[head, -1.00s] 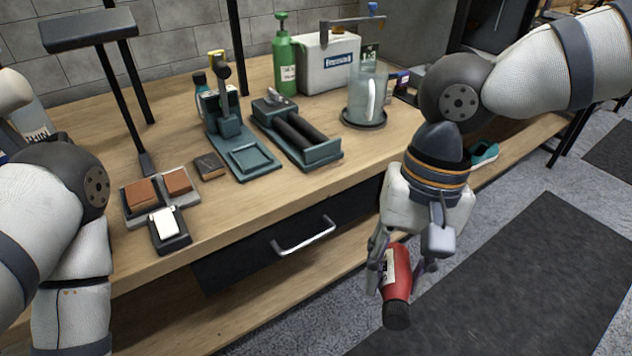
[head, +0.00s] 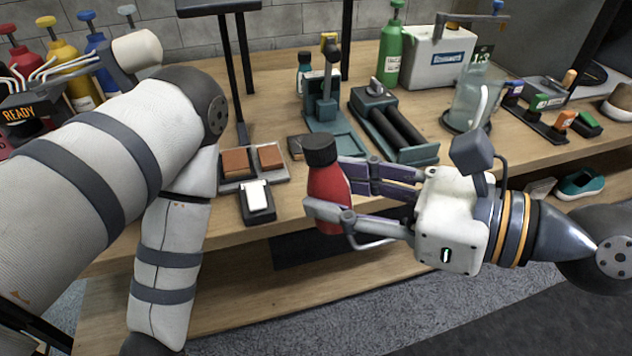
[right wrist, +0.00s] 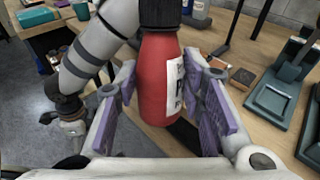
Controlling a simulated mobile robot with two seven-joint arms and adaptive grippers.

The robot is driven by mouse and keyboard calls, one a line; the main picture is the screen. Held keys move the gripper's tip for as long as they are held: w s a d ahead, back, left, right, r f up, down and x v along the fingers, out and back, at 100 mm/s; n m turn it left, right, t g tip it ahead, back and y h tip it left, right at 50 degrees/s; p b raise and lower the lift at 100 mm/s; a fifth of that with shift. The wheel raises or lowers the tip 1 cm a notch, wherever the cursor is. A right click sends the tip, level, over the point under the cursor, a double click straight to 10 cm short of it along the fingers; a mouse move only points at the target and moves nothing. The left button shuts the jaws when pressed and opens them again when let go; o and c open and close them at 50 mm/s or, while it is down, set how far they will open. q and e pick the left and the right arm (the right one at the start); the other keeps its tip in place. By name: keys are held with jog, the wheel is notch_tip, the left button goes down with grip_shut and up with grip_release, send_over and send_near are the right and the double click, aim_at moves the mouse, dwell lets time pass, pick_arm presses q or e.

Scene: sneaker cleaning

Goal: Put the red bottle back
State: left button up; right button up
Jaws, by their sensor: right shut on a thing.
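The red bottle (head: 328,198) has a black cap and a white label, seen in the right wrist view (right wrist: 160,85). My right gripper (head: 332,186) comes in from the right and is shut on the bottle's body, one finger on each side. The bottle is held nearly upright, cap up, in the air near the workbench's front edge. My left arm hangs at the left; its gripper is below the head view. In the right wrist view the left arm's end is small and partly hidden, so its jaws are unclear.
Several coloured bottles, including a yellow one (head: 70,62), stand at the back left beside a READY display (head: 20,114). A tray with brown blocks (head: 236,162), a white-topped block (head: 257,200), a teal roller device (head: 392,128) and a clear jug (head: 474,100) occupy the workbench (head: 190,245).

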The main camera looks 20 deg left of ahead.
jog(key=w+a+f+m+t, duration=0.1)
jog(key=w+a+f, duration=0.1)
jog(key=w, duration=0.2)
jog(key=w+a+f+m+t, duration=0.1)
jog(key=w+f+t, duration=0.1)
jog(key=w, duration=0.3)
jog(key=w+a+f+m+t+y+b, duration=0.1)
jog(key=w+a+f, duration=0.1)
jog(key=w, duration=0.2)
jog(key=shift+w+a+f, duration=0.2)
jog(key=shift+a, duration=0.1)
jog(key=shift+w+a+f, duration=0.1)
jog(key=shift+w+f, duration=0.1)
jog(key=shift+w, duration=0.05)
jog(key=f, duration=0.1)
jog(key=f+b, duration=0.2)
jog(key=shift+w+a+f, duration=0.2)
jog(key=shift+w+f, duration=0.1)
jog(key=shift+f, duration=0.1)
jog(key=shift+r, duration=0.3)
pick_arm(q)
jog(key=shift+g, duration=0.7)
jog(key=s+f, duration=0.3)
jog(key=shift+s+f, duration=0.15)
jog(key=shift+s, duration=0.05)
pick_arm(e)
jog(key=o, duration=1.2)
